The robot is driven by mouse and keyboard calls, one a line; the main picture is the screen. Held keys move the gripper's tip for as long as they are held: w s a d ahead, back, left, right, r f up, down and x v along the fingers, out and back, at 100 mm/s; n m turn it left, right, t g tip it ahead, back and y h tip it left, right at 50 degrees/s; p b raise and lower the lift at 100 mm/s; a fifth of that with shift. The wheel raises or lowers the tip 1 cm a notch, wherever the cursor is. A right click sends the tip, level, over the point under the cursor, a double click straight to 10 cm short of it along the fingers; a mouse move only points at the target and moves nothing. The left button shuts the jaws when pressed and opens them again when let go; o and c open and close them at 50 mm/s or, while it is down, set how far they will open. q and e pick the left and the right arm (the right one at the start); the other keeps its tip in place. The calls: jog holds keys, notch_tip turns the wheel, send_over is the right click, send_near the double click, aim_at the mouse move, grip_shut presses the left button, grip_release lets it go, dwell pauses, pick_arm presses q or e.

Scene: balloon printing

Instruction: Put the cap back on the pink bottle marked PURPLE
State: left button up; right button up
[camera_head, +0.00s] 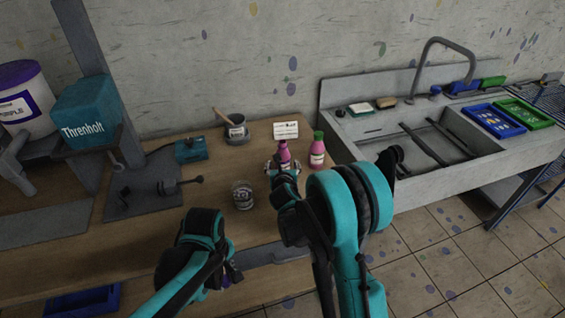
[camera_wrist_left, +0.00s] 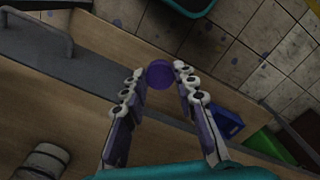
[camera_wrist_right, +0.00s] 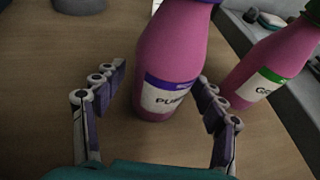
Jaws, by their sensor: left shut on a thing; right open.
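The pink bottle marked PURPLE (camera_head: 284,153) stands upright on the table; no cap shows on its top in the head view. In the right wrist view the bottle (camera_wrist_right: 178,50) stands between the fingers of my right gripper (camera_wrist_right: 165,88). That gripper is open, with a gap on the left; the right finger is close to the bottle, contact unclear. The bottle's top is out of that view. My left gripper (camera_wrist_left: 160,80) is shut on a round purple cap (camera_wrist_left: 160,74), held at the fingertips. In the head view my left gripper (camera_head: 232,273) is near the table's front edge.
A second pink bottle with a green cap (camera_head: 317,152) stands close on the right. A glass jar (camera_head: 242,195), a mortar-like cup (camera_head: 236,130) and a small card (camera_head: 286,130) are nearby. The sink (camera_head: 440,140) is at the right.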

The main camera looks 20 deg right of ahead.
aim_at(284, 157)
jog(key=shift+c, duration=0.3)
jog(key=c, duration=1.3)
jog(key=shift+r, duration=0.1)
